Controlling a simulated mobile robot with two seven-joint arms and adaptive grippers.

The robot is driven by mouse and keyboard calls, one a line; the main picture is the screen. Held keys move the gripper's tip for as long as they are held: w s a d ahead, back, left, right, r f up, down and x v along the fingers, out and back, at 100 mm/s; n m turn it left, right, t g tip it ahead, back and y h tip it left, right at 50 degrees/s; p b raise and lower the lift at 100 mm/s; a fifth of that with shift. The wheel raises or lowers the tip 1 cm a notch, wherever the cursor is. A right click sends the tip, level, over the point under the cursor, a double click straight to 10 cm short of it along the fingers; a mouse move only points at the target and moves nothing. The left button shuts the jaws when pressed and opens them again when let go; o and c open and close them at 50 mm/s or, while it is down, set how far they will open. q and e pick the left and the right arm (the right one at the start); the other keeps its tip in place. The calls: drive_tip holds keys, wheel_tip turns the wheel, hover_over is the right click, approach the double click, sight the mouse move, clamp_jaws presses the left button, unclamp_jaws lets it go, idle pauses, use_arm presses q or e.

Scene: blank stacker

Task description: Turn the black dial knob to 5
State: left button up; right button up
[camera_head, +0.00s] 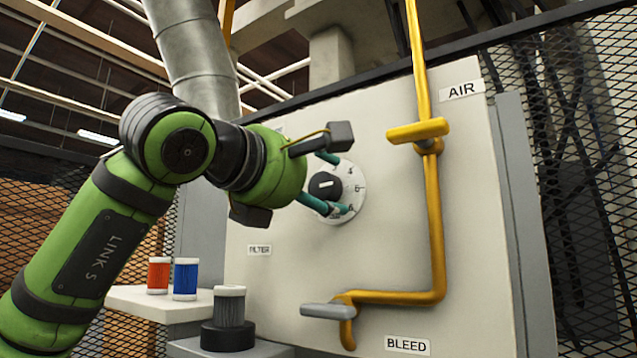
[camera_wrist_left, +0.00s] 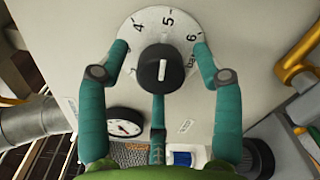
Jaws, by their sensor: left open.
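The black dial knob (camera_head: 322,186) sits on a round white dial plate (camera_head: 345,197) on the grey panel. The plate's numbers 4, 5 and 6 show in the left wrist view, above the knob (camera_wrist_left: 160,69). The knob's white mark lies roughly in line with the 5; I cannot tell which end is the pointer. My left gripper (camera_head: 333,183) is open, its teal fingers spread around the knob. In the left wrist view two fingers (camera_wrist_left: 160,50) stand at either side of the knob and a third below, apparently apart from it. My right gripper is not in view.
A yellow pipe (camera_head: 435,230) with handles labelled AIR and BLEED runs down the panel right of the dial. A red filter (camera_head: 158,275) and a blue filter (camera_head: 186,279) stand on a shelf at lower left. A gauge (camera_wrist_left: 124,127) shows in the left wrist view.

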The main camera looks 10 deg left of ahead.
use_arm(q)
drive_tip(key=c, duration=1.1)
drive_tip(key=shift+c, duration=0.2)
drive_tip(key=shift+r+m, duration=0.1)
drive_tip(key=shift+m, duration=0.4)
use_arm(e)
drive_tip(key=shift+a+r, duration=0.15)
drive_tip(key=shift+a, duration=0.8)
use_arm(q)
drive_tip(key=o, duration=0.9)
drive_tip(key=shift+o, duration=1.2)
drive_tip(key=shift+w+d, duration=0.1)
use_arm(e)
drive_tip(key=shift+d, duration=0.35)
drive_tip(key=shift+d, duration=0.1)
